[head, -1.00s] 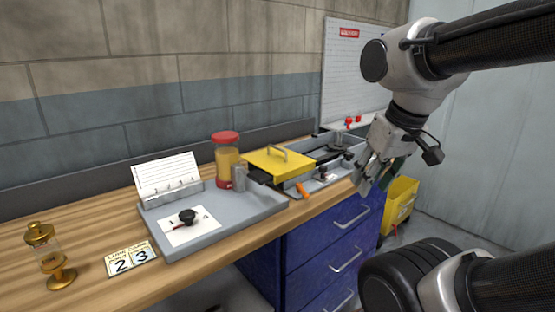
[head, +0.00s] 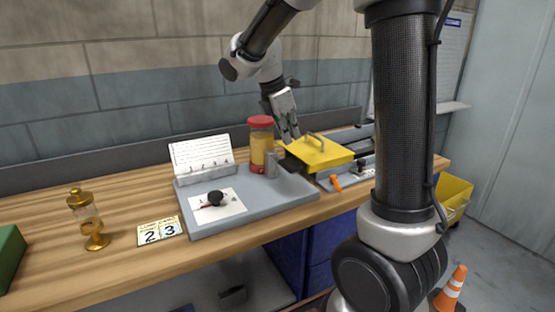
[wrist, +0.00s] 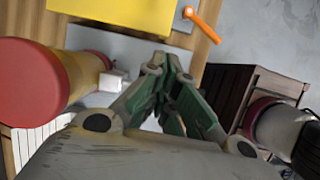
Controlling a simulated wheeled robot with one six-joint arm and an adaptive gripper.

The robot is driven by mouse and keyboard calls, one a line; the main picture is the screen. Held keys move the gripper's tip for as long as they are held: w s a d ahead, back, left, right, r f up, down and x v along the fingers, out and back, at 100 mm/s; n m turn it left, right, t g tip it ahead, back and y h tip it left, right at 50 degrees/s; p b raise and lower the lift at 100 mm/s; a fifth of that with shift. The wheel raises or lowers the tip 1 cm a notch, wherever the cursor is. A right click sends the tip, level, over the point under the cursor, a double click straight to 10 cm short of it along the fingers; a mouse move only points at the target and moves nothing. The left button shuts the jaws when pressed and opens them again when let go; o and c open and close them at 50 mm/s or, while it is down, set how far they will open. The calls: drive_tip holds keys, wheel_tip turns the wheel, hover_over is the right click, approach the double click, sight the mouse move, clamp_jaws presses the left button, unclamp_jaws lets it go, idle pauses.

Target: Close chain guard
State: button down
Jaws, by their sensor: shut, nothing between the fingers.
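The chain guard looks to be the yellow cover (head: 320,153) with a handle on top. It lies over the left part of a grey chain unit (head: 362,176), whose right part shows uncovered. In the wrist view the yellow cover (wrist: 110,22) is cut off at the top edge. My gripper (head: 291,136) is shut and empty, by the cover's far left side, between it and the red-lidded jar. In the wrist view my gripper's fingertips (wrist: 168,62) meet just below the cover; I cannot tell whether they touch it.
The red-lidded yellow jar (head: 262,150) stands close left of my gripper. An orange lever (head: 336,184) is at the unit's front. A grey tray (head: 250,212) holds a card and a black knob. A brass oiler (head: 88,220) and number cards (head: 159,231) sit further left.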

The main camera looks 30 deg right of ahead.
sight(348, 152)
drive_tip(key=shift+n, duration=0.4)
drive_tip(key=x, duration=0.6)
drive_tip(key=w+x, duration=0.1)
drive_tip(key=x, duration=0.3)
drive_tip(key=shift+a+f, duration=0.15)
drive_tip(key=shift+a, duration=0.1)
drive_tip(key=d, duration=2.1)
drive_tip(key=shift+w+d, duration=0.15)
drive_tip(key=shift+w, duration=0.25)
